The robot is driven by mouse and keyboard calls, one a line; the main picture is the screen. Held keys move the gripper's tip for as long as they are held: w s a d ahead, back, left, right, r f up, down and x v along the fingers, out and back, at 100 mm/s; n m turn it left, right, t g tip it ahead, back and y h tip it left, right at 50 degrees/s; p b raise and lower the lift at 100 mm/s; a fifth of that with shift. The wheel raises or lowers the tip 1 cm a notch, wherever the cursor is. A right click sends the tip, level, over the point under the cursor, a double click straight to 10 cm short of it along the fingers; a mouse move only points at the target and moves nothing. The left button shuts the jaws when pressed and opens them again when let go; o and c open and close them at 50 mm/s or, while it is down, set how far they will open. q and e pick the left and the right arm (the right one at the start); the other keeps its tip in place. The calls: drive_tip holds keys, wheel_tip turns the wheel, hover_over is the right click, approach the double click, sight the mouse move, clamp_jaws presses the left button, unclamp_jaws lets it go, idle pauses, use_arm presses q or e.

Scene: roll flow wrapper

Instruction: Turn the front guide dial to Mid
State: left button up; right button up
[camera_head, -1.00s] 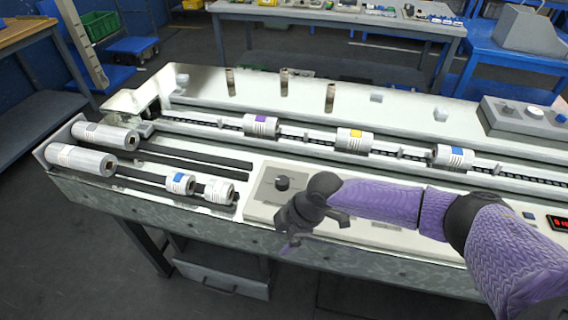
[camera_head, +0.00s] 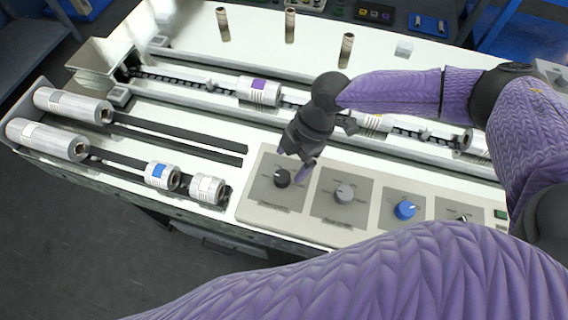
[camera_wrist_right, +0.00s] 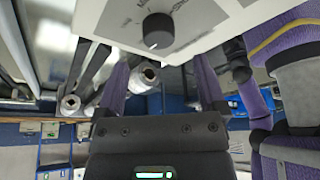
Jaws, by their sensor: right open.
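The control panel (camera_head: 248,207) at the front of the machine carries a row of dials on grey plates. The black dial (camera_head: 282,178) is leftmost; its label is too small to read in the head view. My right gripper (camera_head: 296,160) is just above and behind this dial, pointing down. In the right wrist view, a dark dial with a white pointer mark (camera_wrist_right: 158,31) lies ahead of the open, empty fingers of the right gripper (camera_wrist_right: 161,68), apart from them. Printed marks beside it are only partly legible. My left gripper is out of view.
A grey dial (camera_head: 344,193) and a blue dial (camera_head: 405,210) sit to the right on the panel. Film rolls (camera_head: 75,105) lie on shafts at the left. A conveyor with a purple-marked roll (camera_head: 259,91) runs behind. My purple arm link covers the bottom right.

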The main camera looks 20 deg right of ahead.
sight(282, 176)
drive_tip(key=b+x, duration=0.1)
drive_tip(key=x, duration=0.4)
drive_tip(key=shift+f, duration=0.2)
drive_tip(key=shift+r, duration=0.1)
clamp_jaws()
